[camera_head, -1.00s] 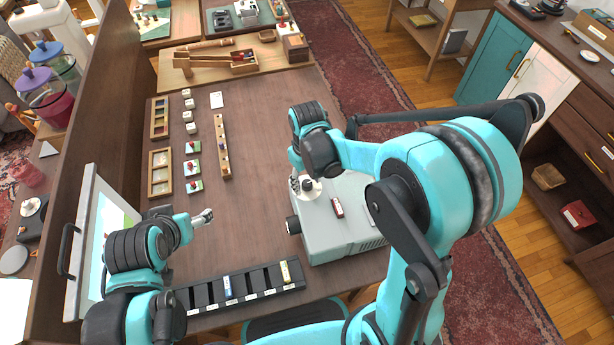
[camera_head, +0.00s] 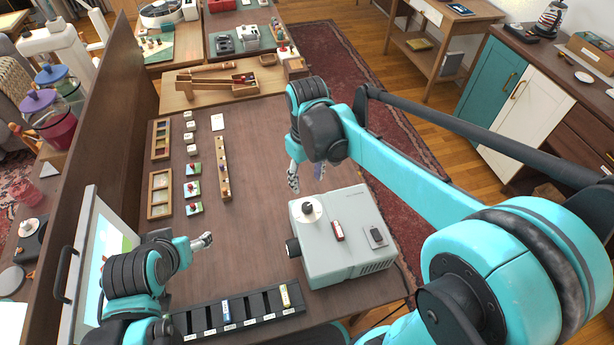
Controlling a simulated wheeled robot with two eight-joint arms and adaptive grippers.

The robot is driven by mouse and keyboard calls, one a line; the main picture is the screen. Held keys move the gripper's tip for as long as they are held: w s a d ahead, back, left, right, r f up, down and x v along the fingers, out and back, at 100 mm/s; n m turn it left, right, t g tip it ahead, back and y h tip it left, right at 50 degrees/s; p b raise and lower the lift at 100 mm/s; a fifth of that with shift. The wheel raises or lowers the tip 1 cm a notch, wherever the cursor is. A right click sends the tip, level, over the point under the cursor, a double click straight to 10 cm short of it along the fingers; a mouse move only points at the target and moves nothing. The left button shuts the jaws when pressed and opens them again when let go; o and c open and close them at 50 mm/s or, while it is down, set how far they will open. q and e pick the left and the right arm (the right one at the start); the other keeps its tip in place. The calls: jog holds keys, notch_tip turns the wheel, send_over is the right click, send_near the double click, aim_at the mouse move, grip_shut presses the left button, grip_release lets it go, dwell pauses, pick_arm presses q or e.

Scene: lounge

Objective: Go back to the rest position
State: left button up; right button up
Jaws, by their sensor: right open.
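My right gripper (camera_head: 306,178) is open and empty above the table, beyond the grey box-shaped device. Its fingers point down and stand apart. My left gripper (camera_head: 203,241) is low at the left, above the near part of the table. Its fingers are small in the picture and I cannot tell whether they are open. The grey device (camera_head: 340,260) carries a white disc with a dark knob (camera_head: 309,210), a small red and white piece (camera_head: 338,231) and a dark flat piece (camera_head: 377,236) on its top.
A black slotted tray (camera_head: 240,312) lies at the table's near edge. Wooden frames (camera_head: 161,193), several small tiles and a narrow wooden rack (camera_head: 222,168) stand on the left of the table (camera_head: 262,150). A screen (camera_head: 104,240) stands at the left edge. The table's middle is clear.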

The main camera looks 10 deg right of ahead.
dwell(0.3)
jog(key=s+d+m+t, duration=0.4)
jog(key=s+t, duration=0.3)
jog(key=s, duration=0.4)
jog(key=shift+d, duration=0.85)
dwell(0.8)
